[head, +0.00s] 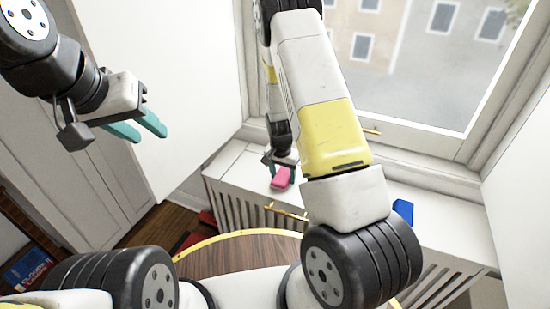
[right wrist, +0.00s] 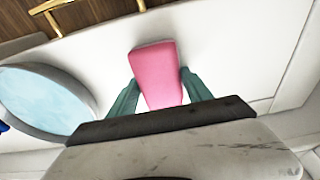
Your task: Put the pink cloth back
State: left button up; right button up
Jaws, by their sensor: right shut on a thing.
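The pink cloth (head: 282,178) is a small folded block. It shows large in the right wrist view (right wrist: 157,72), between the two teal fingers. My right gripper (right wrist: 155,92) is shut on it, with a finger against each side. In the head view the right gripper (head: 283,172) is over the white window ledge (head: 236,165), close to its front edge; whether the cloth touches the ledge is unclear. My left gripper (head: 146,128) is empty and open at the upper left, in front of a white panel, well away from the cloth.
A blue object (head: 403,211) is on the ledge at right, partly behind my arm. A round, light-blue thing with a grey rim (right wrist: 45,95) lies left of the cloth. A gold handle (head: 287,212) sits at the ledge's front. A round wooden table (head: 235,254) is below.

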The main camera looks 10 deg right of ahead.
jog(key=o, duration=1.5)
jog(key=shift+c, duration=0.2)
notch_tip(320, 180, up, 12)
jog(key=s+a, duration=0.1)
jog(key=s, duration=0.1)
notch_tip(320, 180, up, 18)
jog(key=n+t+y, duration=0.2)
jog(key=n+y, duration=0.1)
send_over(281, 178)
jog(key=s+a, duration=0.1)
jog(key=s, duration=0.7)
jog(key=s+r+n+t, duration=0.2)
jog(key=s+r+n, duration=0.2)
jog(key=s+r, duration=0.5)
jog(key=s, duration=0.5)
jog(key=shift+s+r+t, duration=0.3)
jog(key=shift+s+t, duration=0.1)
jog(key=shift+a, duration=0.1)
